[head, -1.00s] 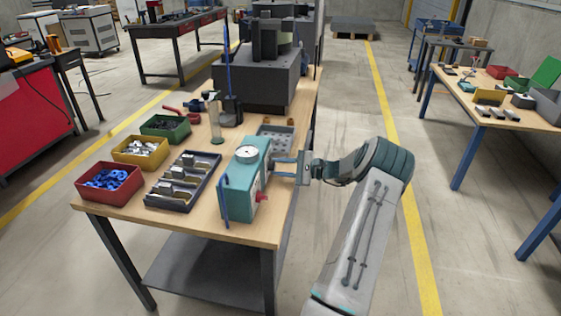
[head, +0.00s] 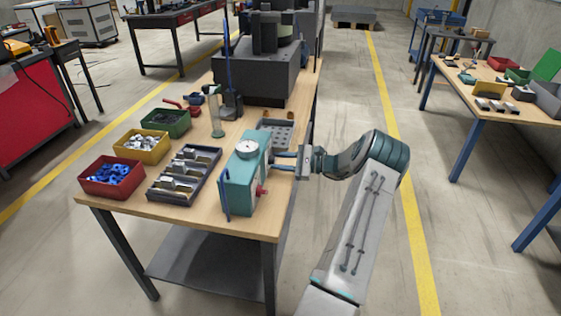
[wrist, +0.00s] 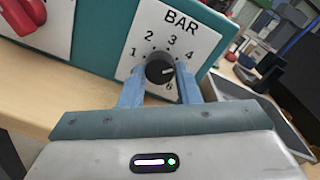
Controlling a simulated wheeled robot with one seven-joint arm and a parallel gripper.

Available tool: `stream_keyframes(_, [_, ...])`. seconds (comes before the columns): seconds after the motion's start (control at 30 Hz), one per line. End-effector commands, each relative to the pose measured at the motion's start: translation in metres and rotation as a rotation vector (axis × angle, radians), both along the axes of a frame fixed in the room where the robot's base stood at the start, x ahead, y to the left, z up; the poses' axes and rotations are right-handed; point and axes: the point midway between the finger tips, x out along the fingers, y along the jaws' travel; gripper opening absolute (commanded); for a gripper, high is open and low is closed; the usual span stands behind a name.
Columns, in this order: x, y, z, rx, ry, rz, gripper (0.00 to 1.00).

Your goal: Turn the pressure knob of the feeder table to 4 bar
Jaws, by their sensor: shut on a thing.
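The feeder's teal control box (head: 240,188) stands at the near right of the table, with a round white gauge (head: 247,148) on top. In the wrist view its white BAR plate (wrist: 180,22) carries the dark round pressure knob (wrist: 158,66). Numbers 1, 2, 3, 4 and 6 show around it; 5 seems hidden by the right finger. A pale mark on the knob points rightward, roughly between 4 and 6; its exact reading is unclear. My gripper (wrist: 160,78) is shut on the knob, one blue finger on each side. It also shows in the head view (head: 284,162).
A red knob (wrist: 24,12) on another plate sits left of the BAR plate. A grey tray (head: 277,134) lies behind the box. A divided tray (head: 187,193) and red (head: 101,190), yellow (head: 128,154) and green bins stand left.

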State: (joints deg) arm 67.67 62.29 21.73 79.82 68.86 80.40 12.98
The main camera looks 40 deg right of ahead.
Motion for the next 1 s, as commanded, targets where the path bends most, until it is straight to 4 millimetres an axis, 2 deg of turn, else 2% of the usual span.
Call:
stream_keyframes(0.03, [-0.001, 0.0, -0.001, -0.001, 0.002, 0.0, 0.32])
stream_keyframes(0.1, [-0.001, 0.0, -0.001, -0.001, 0.002, 0.0, 0.51])
stream_keyframes(0.5, [-0.006, -0.006, 0.0, -0.002, 0.0, -0.002, 0.51])
stream_keyframes(0.67, [-0.026, -0.025, 0.0, -0.002, -0.001, -0.005, 0.51])
stream_keyframes(1.0, [-0.082, -0.075, 0.002, -0.001, 0.001, -0.004, 0.51])
